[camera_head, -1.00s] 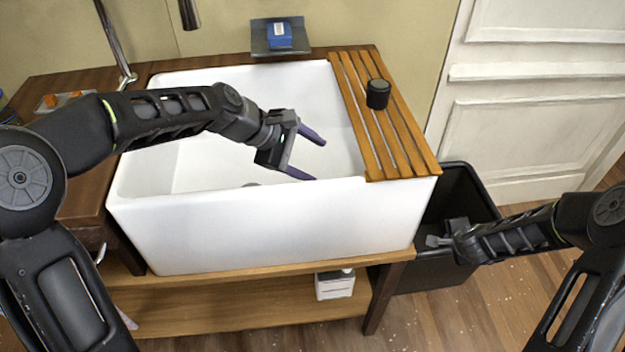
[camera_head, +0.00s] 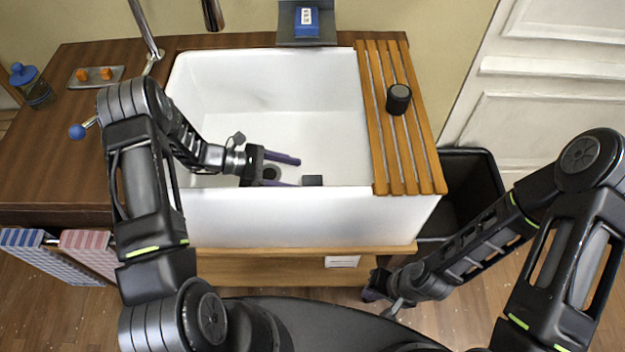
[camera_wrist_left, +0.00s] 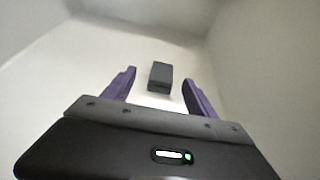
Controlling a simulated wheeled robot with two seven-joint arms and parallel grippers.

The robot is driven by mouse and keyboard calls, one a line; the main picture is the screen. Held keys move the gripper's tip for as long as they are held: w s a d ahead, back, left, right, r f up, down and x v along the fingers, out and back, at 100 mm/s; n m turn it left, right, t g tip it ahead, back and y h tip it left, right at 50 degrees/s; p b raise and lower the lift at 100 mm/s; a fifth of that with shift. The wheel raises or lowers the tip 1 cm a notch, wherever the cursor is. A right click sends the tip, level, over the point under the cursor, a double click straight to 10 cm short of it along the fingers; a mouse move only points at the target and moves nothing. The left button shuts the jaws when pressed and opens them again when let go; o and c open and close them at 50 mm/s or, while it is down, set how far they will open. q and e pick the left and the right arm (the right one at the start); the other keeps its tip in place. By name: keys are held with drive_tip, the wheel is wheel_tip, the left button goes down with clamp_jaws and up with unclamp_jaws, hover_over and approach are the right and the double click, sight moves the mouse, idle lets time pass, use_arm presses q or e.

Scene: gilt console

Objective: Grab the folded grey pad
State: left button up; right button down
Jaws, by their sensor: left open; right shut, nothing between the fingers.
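The folded grey pad (camera_head: 312,180) is a small dark grey block on the floor of the white sink (camera_head: 305,215), close to its front wall. In the left wrist view the pad (camera_wrist_left: 160,77) lies ahead of and between the two purple fingertips, apart from both. My left gripper (camera_head: 298,172) is inside the sink, open and empty, its fingers pointing right toward the pad. It also shows in the left wrist view (camera_wrist_left: 158,82). My right gripper (camera_head: 370,294) is low in front of the cabinet, right of the white box; its fingers are partly hidden.
A slatted wooden board (camera_head: 384,150) with a black cylinder (camera_head: 398,99) covers the sink's right side. The tap (camera_head: 146,30) stands behind left. A blue box (camera_head: 306,20) sits on a back ledge. A black bin (camera_head: 470,170) stands at right. Towels (camera_head: 90,250) hang at front left.

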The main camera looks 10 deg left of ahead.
sight(313, 180)
use_arm(q)
drive_tip(key=shift+x, duration=1.2)
drive_tip(key=shift+d+p, duration=0.25)
drive_tip(key=shift+p, duration=0.15)
drive_tip(key=p+x, duration=0.2)
drive_tip(key=x, duration=0.2)
drive_tip(key=shift+s+d, duration=0.15)
drive_tip(key=shift+d+f, duration=0.2)
drive_tip(key=c, duration=1.4)
